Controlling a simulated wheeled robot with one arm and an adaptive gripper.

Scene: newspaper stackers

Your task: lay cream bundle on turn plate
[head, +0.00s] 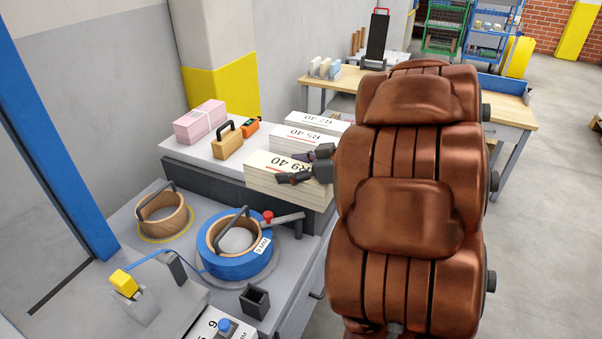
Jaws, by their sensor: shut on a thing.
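The cream bundle (280,180), a thick paper stack with "R9 40" printed on its top, is at the front right of the raised grey shelf. My gripper (306,167) is shut on its right end, with dark fingers over the printed top. The bundle looks level and overlaps the shelf's front edge. I cannot tell whether it touches the shelf. My copper-coloured arm covers the area to its right. No surface is clearly identifiable as the turn plate; a grey round plate (236,283) shows under a blue roll.
Two whiter bundles, "R5 40" (297,144) and "R7 40" (318,122), lie behind. A pink bundle (199,122), a wooden block with a handle (230,141) and an orange device (251,127) share the shelf (186,152). The blue strap roll (226,266) and wooden ring (163,217) stand below.

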